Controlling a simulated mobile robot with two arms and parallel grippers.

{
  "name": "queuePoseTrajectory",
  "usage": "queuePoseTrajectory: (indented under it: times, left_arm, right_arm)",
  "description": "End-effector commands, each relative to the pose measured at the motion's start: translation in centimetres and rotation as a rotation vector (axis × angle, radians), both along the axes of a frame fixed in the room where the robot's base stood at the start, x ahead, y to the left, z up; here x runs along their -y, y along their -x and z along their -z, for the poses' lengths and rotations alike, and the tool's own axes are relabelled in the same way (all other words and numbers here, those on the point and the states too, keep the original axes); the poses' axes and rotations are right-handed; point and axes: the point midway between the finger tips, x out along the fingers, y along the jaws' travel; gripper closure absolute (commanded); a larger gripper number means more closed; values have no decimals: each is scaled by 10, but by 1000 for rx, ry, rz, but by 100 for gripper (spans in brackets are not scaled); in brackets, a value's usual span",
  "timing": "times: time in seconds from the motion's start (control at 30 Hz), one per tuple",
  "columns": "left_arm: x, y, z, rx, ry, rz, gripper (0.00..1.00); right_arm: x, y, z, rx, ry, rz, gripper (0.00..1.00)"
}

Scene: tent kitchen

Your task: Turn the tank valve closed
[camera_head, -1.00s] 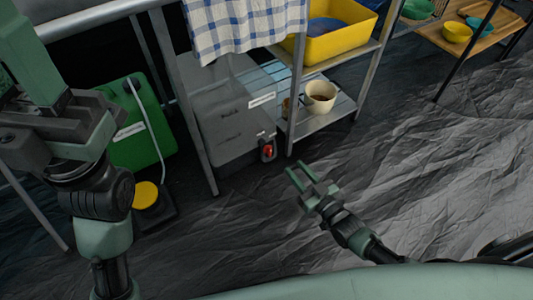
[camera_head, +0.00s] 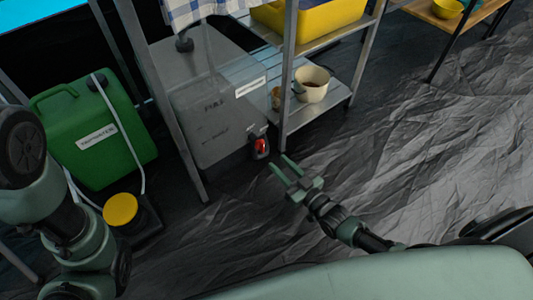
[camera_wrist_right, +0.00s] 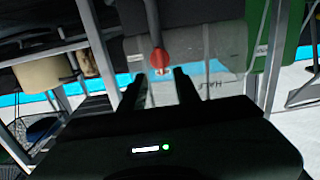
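The tank (camera_head: 205,110) is a grey, partly see-through box on the floor under the metal table. Its valve (camera_head: 261,146), with a red handle, sits low on the end nearest me. My right gripper (camera_head: 287,170) is open and empty just in front of the valve, apart from it, in the head view. In the right wrist view the red valve handle (camera_wrist_right: 161,60) shows beyond and above the two spread fingers (camera_wrist_right: 160,84). My left arm shows at the left edge of the head view, but its fingers are outside the picture.
A green jerrycan (camera_head: 92,135) with a yellow-topped foot pump (camera_head: 121,209) stands left of the tank. A table leg (camera_head: 165,105) and a shelf post (camera_head: 289,75) flank the tank. A cream cup (camera_head: 311,86) sits on the low shelf. The crinkled dark floor (camera_head: 420,130) at right is clear.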

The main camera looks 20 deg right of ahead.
Motion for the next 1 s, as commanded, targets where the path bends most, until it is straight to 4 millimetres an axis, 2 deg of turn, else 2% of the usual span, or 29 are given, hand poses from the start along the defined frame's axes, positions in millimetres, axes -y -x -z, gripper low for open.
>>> queuePoseTrajectory:
  times: [0.13,0.4,0.57,0.8,0.83,0.93,1.0]
  left_arm:
    - [0,12,5,33,-1,-1,68]
    - [0,10,28,26,-2,-1,68]
    - [1,10,31,26,-2,-1,68]
    - [1,10,30,27,-1,-1,68]
    - [1,10,30,27,-1,-1,68]
    - [1,10,30,27,-1,-1,68]
    - [1,10,30,27,-1,-1,68]
  right_arm:
    - [-8,-22,2,5,-1,-1,68]
    - [-21,-58,2,3,-1,0,68]
    - [-24,-67,0,2,-1,0,68]
    - [-25,-68,-1,0,0,0,68]
    - [-25,-68,-1,0,0,0,74]
    - [-25,-68,-1,0,0,0,100]
    - [-25,-68,-1,0,0,0,100]
